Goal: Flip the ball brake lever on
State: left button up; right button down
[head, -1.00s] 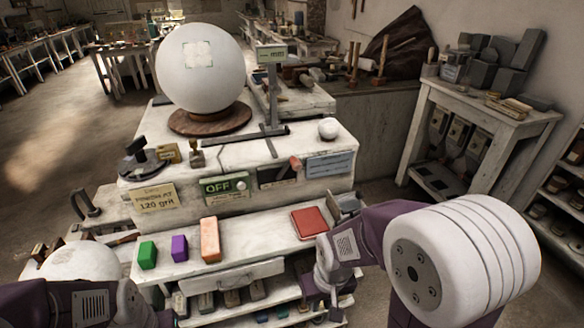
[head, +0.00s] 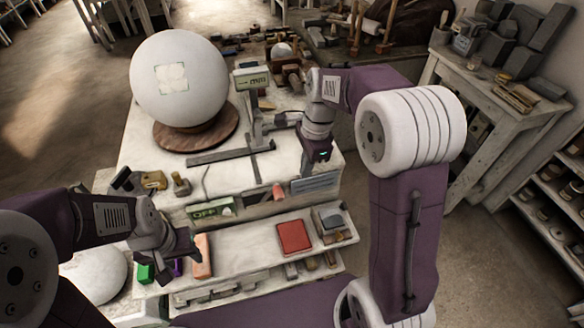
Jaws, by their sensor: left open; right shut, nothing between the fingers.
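A large white plaster ball (head: 180,78) with a pale square patch rests on a round wooden turntable (head: 196,133) on the workbench. A dark lever-like part (head: 121,180) sits at the bench's left front corner, partly hidden by my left arm; I cannot tell its setting or whether it is the brake lever. A green panel (head: 212,208) reading OFF is on the bench front. My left gripper (head: 188,246) is open over the lower shelf, near the coloured blocks. My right gripper (head: 312,165) is shut and empty at the bench's right side.
Green (head: 146,273), purple (head: 177,267) and orange (head: 202,256) blocks stand on the lower shelf, with a red pad (head: 294,237) further right. A gauge post (head: 253,110) rises right of the ball. The bench top between the post base and front edge looks mostly clear.

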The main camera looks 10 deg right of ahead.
notch_tip(320, 180, down, 10)
jog(key=a+p, duration=0.1)
jog(key=a, duration=0.1)
jog(key=a+r+p, duration=0.1)
jog(key=a+p, duration=0.1)
jog(key=shift+s+a+r, duration=0.1)
jog(key=shift+a+r, duration=0.3)
jog(key=shift+d, duration=0.1)
dwell(0.3)
